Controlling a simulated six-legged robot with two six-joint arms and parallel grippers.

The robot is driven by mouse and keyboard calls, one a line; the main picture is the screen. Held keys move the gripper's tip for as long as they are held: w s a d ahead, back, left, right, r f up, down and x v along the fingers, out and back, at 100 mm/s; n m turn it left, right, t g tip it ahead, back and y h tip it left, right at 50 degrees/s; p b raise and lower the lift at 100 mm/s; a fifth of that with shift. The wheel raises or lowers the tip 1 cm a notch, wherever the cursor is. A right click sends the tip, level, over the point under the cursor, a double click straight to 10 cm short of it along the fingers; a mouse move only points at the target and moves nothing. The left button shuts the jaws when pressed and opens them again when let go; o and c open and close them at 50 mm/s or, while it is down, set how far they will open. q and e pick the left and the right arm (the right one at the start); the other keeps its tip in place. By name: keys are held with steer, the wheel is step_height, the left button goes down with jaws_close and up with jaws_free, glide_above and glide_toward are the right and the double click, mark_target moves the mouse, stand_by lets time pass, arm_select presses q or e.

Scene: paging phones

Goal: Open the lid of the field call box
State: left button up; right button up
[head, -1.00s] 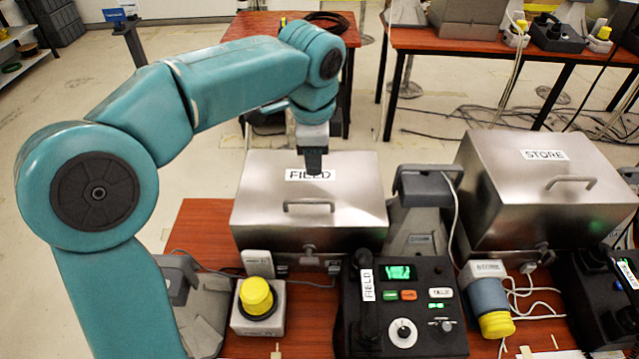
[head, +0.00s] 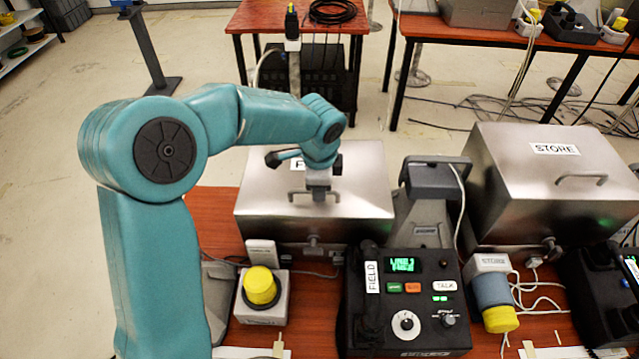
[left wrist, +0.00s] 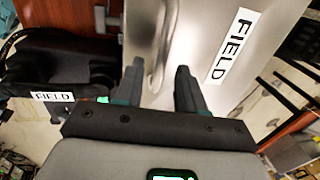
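The field call box (head: 357,210) is a silver metal box on the red-brown table, with a closed lid. Its FIELD label shows in the left wrist view (left wrist: 231,47) and is mostly hidden by my arm in the head view. The lid's handle (head: 298,195) is a metal bar; it shows in the left wrist view (left wrist: 160,50) beside and partly behind one finger. My left gripper (head: 319,195) is over the lid at the handle. My right gripper is not in view.
A STORE box (head: 560,195) stands to the right. The FIELD phone panel (head: 405,300) and a yellow-capped unit (head: 260,288) sit in front of the field box. A grey cradle (head: 432,182) stands between the boxes. Cables lie on the table.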

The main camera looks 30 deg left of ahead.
arm_select(q)
steer(key=shift+w+f, duration=0.2)
steer(key=shift+f, duration=0.15)
steer(key=shift+d, duration=0.1)
steer(key=shift+s, duration=0.15)
jaws_close()
steer(key=shift+r, duration=0.1)
